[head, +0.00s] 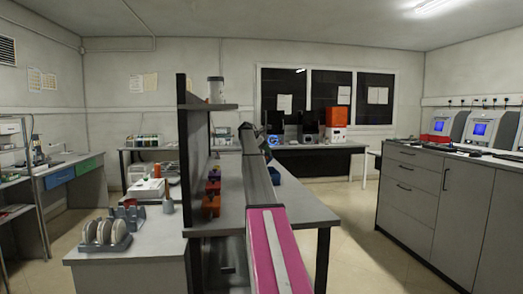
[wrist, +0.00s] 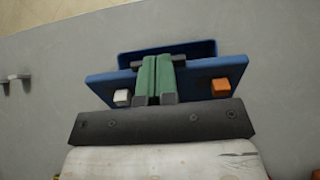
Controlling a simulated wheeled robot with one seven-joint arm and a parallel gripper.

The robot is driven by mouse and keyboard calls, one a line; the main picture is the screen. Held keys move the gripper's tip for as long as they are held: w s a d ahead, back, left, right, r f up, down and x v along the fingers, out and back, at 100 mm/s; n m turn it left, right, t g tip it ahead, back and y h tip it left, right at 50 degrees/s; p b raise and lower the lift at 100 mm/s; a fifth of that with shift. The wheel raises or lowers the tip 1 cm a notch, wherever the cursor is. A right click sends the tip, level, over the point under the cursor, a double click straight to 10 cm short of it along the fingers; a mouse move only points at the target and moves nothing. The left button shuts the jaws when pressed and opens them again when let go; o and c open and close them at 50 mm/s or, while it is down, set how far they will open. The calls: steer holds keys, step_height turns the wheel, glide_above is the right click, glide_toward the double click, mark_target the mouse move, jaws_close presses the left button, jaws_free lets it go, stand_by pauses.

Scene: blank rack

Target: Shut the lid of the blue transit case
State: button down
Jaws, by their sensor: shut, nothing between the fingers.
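The blue transit case (wrist: 103,87) is in the middle of the wrist view, on the grey bench top. A wide blue panel faces me, and a blue-rimmed part with a dark recess shows behind it. I cannot tell from this angle how far the lid stands open. My gripper (wrist: 158,62) has its green fingers shut together, with nothing between them. They reach over the middle of the blue panel; I cannot tell whether they touch it. In the head view a small blue part of the case (head: 275,176) shows right of my pink arm, which hides the rest.
The bench right of the case is clear.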

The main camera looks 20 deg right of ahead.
steer(key=shift+s+d+f+y, duration=0.15)
steer(key=shift+d+f+y, duration=0.2)
steer(key=shift+d, duration=0.2)
steer(key=shift+s+d+f+y, duration=0.1)
steer(key=shift+d+f+y, duration=0.15)
steer(key=shift+d+y, duration=0.25)
steer(key=x, duration=0.9)
steer(key=shift+w+a+f, duration=0.15)
steer(key=shift+f, duration=0.55)
steer(key=shift+r, duration=0.15)
